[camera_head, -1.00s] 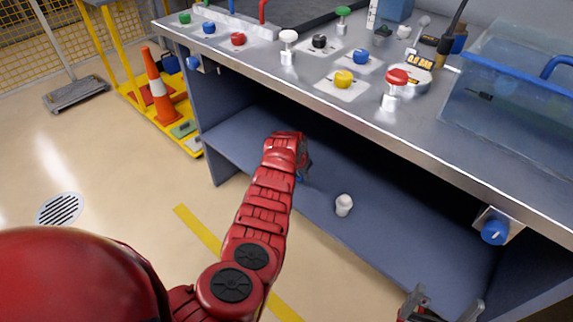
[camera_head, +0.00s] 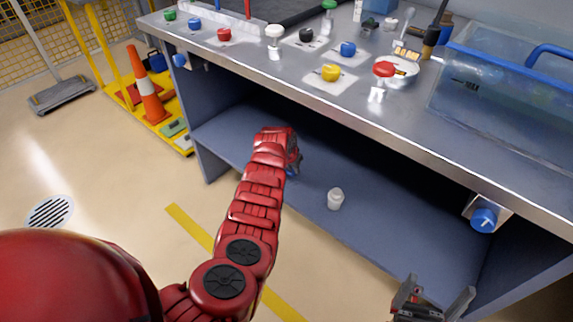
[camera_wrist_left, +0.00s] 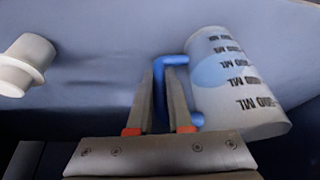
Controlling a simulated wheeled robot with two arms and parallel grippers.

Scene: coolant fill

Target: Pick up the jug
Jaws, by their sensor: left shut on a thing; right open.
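The jug (camera_wrist_left: 240,88) is a translucent cylinder with ML markings and a blue handle (camera_wrist_left: 160,88). In the left wrist view it lies tilted in the picture, right of my left gripper (camera_wrist_left: 161,72). The two fingers are shut on the handle, one on each side. In the head view my left gripper (camera_head: 294,158) reaches into the lower shelf, and my arm hides most of the jug there. My right gripper (camera_head: 438,292) is open and empty at the bottom right, near the bench front.
A small white container (camera_head: 335,199) stands on the blue lower shelf (camera_head: 385,225), and it also shows in the left wrist view (camera_wrist_left: 27,62). The metal benchtop (camera_head: 290,75) overhangs the shelf. A blue knob (camera_head: 484,220) juts from the bench front. A clear tank (camera_head: 505,90) stands on top.

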